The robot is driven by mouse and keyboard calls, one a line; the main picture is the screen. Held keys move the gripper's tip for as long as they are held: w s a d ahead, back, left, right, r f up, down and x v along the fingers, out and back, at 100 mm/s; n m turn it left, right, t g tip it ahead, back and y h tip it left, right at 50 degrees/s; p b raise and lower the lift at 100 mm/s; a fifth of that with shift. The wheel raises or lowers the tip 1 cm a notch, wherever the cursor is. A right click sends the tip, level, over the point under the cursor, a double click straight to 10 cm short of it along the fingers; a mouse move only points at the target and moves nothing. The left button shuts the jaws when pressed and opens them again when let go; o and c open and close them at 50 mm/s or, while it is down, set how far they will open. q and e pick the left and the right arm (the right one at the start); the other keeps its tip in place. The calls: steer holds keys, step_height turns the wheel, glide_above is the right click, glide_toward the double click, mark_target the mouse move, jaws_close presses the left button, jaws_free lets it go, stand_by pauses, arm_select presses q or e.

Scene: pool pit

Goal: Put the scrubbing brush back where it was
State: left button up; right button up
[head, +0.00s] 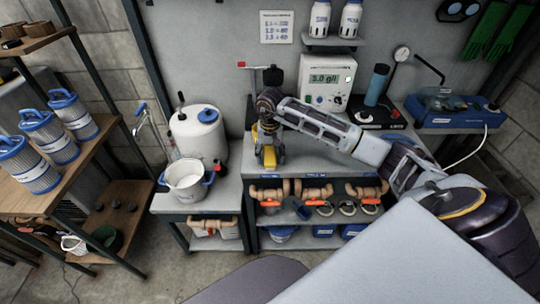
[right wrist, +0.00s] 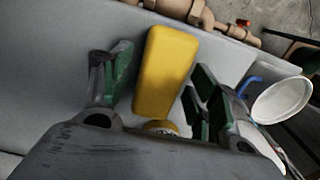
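A yellow, block-shaped thing (right wrist: 165,70), which I take to be the scrubbing brush, is on the grey worktop (right wrist: 62,40). No bristles show. In the head view it shows as yellow (head: 272,156) under my right gripper (head: 266,150), near the worktop's left front part. In the right wrist view, the green-padded fingers of my right gripper (right wrist: 162,92) stand on either side of it with gaps, so the gripper looks open around it. A round yellow end shows close to the palm. My left gripper is not in view.
A white bucket (head: 187,182) and a white drum (head: 199,135) stand left on a lower bench. A meter (head: 327,84), a blue bottle (head: 376,84) and a blue device (head: 447,108) stand right. Pipe fittings (head: 313,190) line the shelf below. A rack with filter cartridges (head: 43,137) is far left.

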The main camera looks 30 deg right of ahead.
mark_target(270, 154)
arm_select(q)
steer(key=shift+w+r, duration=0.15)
arm_select(e)
steer(key=shift+r, duration=0.1)
step_height(270, 154, up, 2)
step_height(270, 154, up, 8)
steer(key=shift+f+b, duration=0.25)
steer(key=shift+b, duration=0.15)
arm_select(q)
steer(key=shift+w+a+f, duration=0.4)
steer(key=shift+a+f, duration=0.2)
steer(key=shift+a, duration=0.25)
arm_select(e)
step_height(270, 154, up, 2)
steer(key=shift+r, duration=0.25)
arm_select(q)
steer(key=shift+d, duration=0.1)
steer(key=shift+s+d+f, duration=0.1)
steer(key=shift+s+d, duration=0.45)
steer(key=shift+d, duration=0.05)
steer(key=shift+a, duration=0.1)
